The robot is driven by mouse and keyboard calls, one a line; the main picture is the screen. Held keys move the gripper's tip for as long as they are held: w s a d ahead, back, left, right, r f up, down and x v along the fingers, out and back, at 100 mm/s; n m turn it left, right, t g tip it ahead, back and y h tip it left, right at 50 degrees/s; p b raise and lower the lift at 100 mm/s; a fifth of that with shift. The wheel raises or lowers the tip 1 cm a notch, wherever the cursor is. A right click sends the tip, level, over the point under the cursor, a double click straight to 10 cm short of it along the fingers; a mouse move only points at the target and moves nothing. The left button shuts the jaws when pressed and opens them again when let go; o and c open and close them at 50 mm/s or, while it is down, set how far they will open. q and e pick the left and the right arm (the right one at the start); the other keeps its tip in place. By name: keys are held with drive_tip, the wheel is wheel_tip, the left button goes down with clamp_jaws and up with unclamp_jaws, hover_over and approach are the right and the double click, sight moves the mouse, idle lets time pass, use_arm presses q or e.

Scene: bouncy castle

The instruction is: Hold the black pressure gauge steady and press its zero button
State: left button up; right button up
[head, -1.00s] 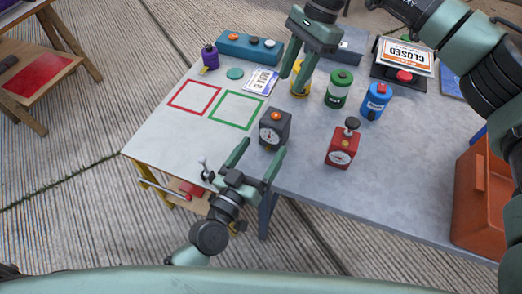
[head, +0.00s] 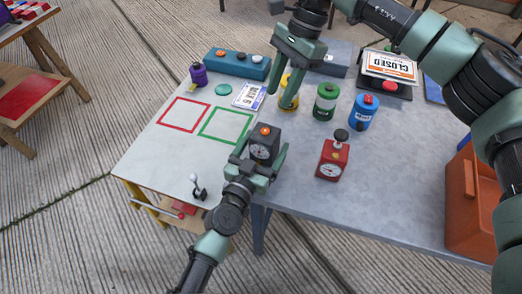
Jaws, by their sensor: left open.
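The black pressure gauge (head: 264,144) stands upright near the front edge of the grey table, with an orange button (head: 265,130) on top and a white dial facing front. My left gripper (head: 264,146) is open, with one finger on each side of the gauge. The jaws partly cover its lower front, and I cannot tell whether either finger touches it. My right gripper (head: 284,88) is open and points down, behind the black gauge in the picture. Its fingers partly hide a yellow canister, and I see nothing held in it.
A red gauge (head: 332,160) with a black knob stands right of the black one. Green (head: 325,103) and blue (head: 363,113) canisters stand behind. Red and green outlined squares lie on clear table at left. An orange bin (head: 472,200) is at right.

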use_arm(q)
drive_tip(key=c, duration=1.8)
clamp_jaws()
use_arm(e)
clamp_jaws()
